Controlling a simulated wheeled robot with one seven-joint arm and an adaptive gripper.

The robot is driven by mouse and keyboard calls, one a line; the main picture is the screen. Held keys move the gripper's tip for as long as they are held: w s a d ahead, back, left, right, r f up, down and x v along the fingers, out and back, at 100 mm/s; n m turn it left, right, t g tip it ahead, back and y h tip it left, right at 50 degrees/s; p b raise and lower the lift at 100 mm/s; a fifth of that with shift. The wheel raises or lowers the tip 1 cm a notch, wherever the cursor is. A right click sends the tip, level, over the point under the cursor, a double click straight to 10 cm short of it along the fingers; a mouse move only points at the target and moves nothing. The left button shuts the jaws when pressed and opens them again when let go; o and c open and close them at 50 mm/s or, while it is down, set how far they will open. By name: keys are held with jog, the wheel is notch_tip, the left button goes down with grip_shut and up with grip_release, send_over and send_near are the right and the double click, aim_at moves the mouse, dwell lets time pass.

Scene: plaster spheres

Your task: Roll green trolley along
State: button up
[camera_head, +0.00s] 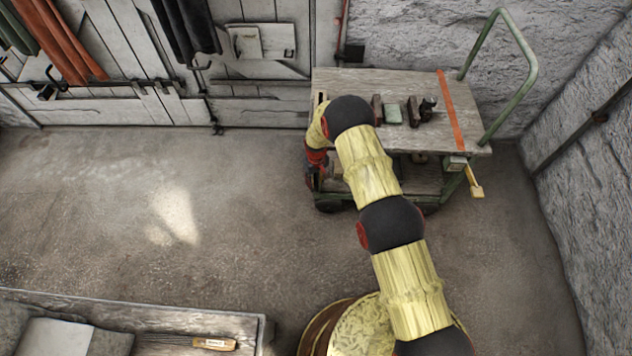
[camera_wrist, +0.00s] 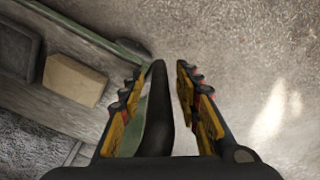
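The green trolley (camera_head: 330,84) stands against the back wall in the head view. It has a worn plank top, a lower shelf, dark wheels and a hooped green push handle (camera_head: 536,70) at its right end. My gripper (camera_head: 313,180) is low at the trolley's left end, partly hidden by my own arm. In the wrist view my gripper (camera_wrist: 169,66) has a gap between its fingertips, with floor showing through. The trolley's green-edged planks (camera_wrist: 95,108) lie to the left there. A dark upright shape shows beside the left finger; I cannot tell whether they touch.
Small blocks (camera_head: 393,113) and an orange strap (camera_head: 451,110) are on the trolley top. A tan block (camera_wrist: 75,80) shows on its planks. A wooden bench (camera_head: 150,318) is front left, a round patterned stool-like thing (camera_head: 350,330) front centre. Floor left of the trolley is clear.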

jog(key=shift+c, duration=1.2)
grip_shut()
